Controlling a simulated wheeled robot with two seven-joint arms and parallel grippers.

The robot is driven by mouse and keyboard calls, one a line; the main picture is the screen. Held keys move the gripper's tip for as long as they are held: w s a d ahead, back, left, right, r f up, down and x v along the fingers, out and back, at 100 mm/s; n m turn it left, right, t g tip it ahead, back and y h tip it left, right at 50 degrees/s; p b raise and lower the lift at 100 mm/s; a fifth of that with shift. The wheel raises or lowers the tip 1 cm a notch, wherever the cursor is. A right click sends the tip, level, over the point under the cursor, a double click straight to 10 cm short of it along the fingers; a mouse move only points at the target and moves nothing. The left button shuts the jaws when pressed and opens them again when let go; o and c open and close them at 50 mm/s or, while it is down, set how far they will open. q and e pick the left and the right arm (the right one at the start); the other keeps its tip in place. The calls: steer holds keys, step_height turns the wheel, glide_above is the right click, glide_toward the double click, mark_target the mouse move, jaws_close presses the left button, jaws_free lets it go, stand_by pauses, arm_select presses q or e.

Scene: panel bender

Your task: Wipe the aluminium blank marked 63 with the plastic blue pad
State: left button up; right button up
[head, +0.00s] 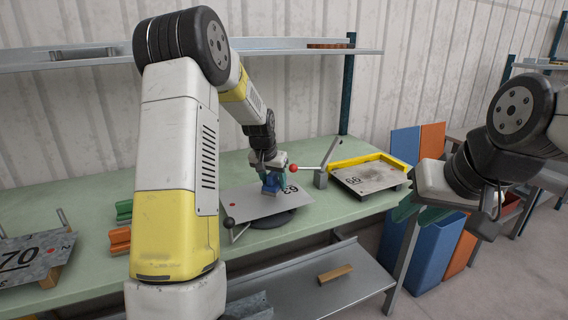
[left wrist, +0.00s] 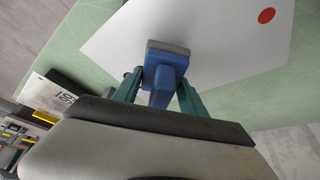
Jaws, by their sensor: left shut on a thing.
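The aluminium blank marked 63 (head: 246,205) lies flat on a round dark base on the green bench. It also shows in the left wrist view (left wrist: 225,45), with a red dot near one corner. My left gripper (head: 271,181) is shut on the blue plastic pad (left wrist: 165,62), which has a grey face. The pad is over the blank near its number; whether it touches the surface is hard to tell. My right gripper (head: 420,212) hangs at the right, away from the blank, with its green fingers apart and nothing seen between them.
A lever with a red ball (head: 293,168) and a black ball knob (head: 229,222) stand close to the blank. A plate in a yellow frame (head: 370,177) sits to the right, a plate marked 70 (head: 35,254) to the left. Blue bins (head: 433,245) stand beyond the bench's right end.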

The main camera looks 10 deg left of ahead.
arm_select(q)
steer(key=shift+d+r, duration=0.1)
steer(key=shift+r, duration=2.8)
steer(key=shift+s, duration=0.1)
